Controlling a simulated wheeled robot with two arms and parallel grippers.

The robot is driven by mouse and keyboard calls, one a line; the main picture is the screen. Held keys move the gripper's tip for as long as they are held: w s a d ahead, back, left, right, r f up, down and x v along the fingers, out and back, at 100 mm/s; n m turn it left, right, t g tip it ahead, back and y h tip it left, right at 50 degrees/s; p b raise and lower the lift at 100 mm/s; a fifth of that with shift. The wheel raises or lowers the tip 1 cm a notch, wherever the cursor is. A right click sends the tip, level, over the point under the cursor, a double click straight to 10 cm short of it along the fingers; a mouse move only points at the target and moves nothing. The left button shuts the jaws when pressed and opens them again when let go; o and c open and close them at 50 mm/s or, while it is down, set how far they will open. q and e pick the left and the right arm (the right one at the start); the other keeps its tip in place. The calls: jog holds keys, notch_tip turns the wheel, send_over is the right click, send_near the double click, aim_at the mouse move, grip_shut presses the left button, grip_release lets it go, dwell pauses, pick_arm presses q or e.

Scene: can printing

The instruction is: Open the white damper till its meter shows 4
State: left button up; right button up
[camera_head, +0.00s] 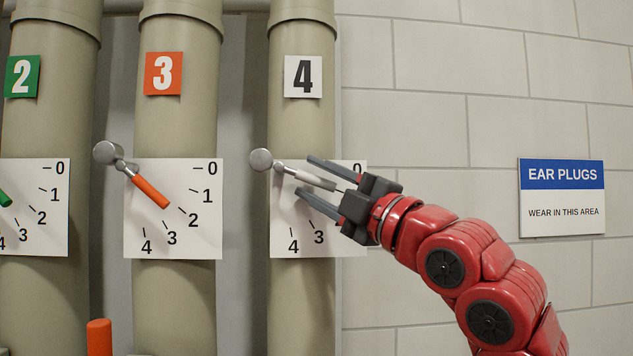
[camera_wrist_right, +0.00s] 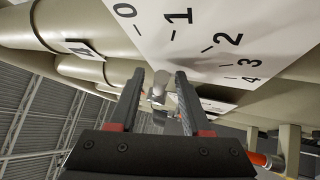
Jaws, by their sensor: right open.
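The white damper handle (camera_head: 310,180) sits on the pipe marked 4, on a grey pivot with a round knob. It slants right and slightly down. Its meter plate (camera_head: 283,215) shows 0, 3 and 4 in the head view; my gripper covers the middle marks. The plate (camera_wrist_right: 215,28) shows 0 to 4 in the wrist view. My right gripper (camera_head: 305,174) is open, with its fingers on either side of the white handle. In the wrist view the grey handle hardware (camera_wrist_right: 158,90) appears between the fingertips; contact cannot be told. My left gripper is not in view.
A green handle (camera_head: 5,198) shows at the left edge. An orange bar end (camera_head: 99,338) rises at the bottom left. The wall on the right is bare except for an ear plugs sign (camera_head: 562,198).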

jog(key=shift+s+d+f, duration=0.15)
jog(key=b+v, duration=0.6)
jog(key=v, duration=1.1)
jog(key=shift+b, duration=0.3)
